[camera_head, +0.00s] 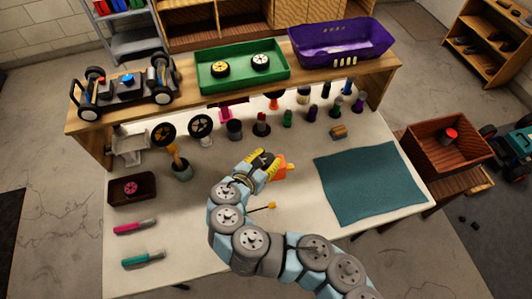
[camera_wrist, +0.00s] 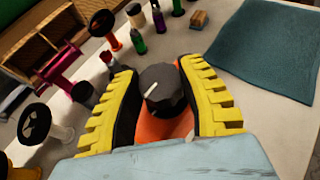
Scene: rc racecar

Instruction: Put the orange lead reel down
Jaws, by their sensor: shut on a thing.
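The orange lead reel (camera_wrist: 160,128) is between the yellow ribbed fingers of my gripper (camera_wrist: 163,100) in the wrist view, with a dark knob with a white mark in front of it. The fingers are shut on the reel from both sides. In the head view my gripper (camera_head: 268,166) is over the middle of the white bench top, and the orange reel (camera_head: 285,172) shows at its right side. The reel's underside is hidden, so I cannot tell whether it touches the bench.
A teal mat (camera_head: 369,187) lies on the right, bare. Several bottles stand behind my gripper, with a wooden block (camera_head: 338,132) nearer the mat.

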